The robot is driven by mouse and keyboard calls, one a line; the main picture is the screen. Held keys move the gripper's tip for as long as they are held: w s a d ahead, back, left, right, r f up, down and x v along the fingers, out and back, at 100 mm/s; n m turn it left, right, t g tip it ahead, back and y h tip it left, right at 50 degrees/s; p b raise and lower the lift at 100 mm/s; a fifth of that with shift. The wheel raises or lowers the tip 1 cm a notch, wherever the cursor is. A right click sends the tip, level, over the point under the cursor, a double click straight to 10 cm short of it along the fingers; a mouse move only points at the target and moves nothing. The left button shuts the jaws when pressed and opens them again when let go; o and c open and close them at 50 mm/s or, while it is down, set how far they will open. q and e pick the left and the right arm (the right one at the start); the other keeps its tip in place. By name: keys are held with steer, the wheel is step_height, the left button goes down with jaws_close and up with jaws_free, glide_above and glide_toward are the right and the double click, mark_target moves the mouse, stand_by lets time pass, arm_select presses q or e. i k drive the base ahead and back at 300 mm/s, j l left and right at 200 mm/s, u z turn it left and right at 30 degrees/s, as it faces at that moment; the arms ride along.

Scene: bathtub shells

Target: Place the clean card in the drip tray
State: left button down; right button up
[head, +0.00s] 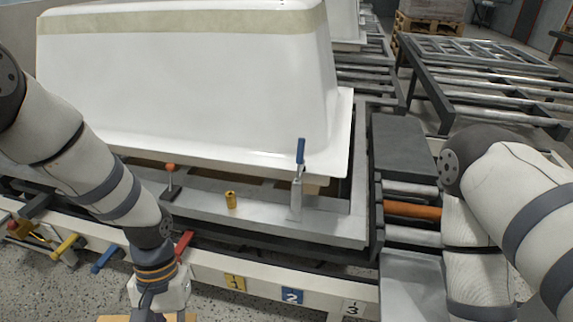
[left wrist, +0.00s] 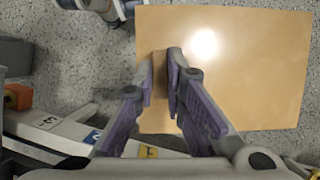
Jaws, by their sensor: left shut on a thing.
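A large flat tan card (left wrist: 250,80) fills the upper right of the left wrist view, with a bright glare spot on it. My left gripper (left wrist: 166,72) is shut on a small brown upright piece at the card's left part, which seems to be its grip. The card's edge also shows at the bottom of the head view (head: 178,317), below my left wrist. Its underside is hidden. A grey metal tray-like surface (head: 410,285) lies at the lower right of the head view; I cannot tell whether it is the drip tray. My right gripper is out of view.
A white bathtub shell (head: 190,80) stands upside down on a grey frame (head: 330,225). Numbered plates, including blue 2 (head: 292,296), line the beam. Roller conveyors (head: 480,85) stand behind.

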mark_target(414, 295)
steer(key=i+j+z, duration=0.1)
steer(key=z, duration=0.3)
steer(key=j+z, duration=0.1)
steer(key=z, duration=0.3)
steer(key=i+j+z, duration=0.1)
steer(key=z, duration=0.3)
steer(key=j+z, duration=0.2)
steer(key=z, duration=0.2)
steer(key=j+z, duration=0.15)
steer(key=z, duration=0.25)
steer(key=j+z, duration=0.3)
steer(key=z, duration=0.15)
steer(key=j+z, duration=0.45)
steer(key=i+l, duration=0.05)
steer(key=l, duration=0.05)
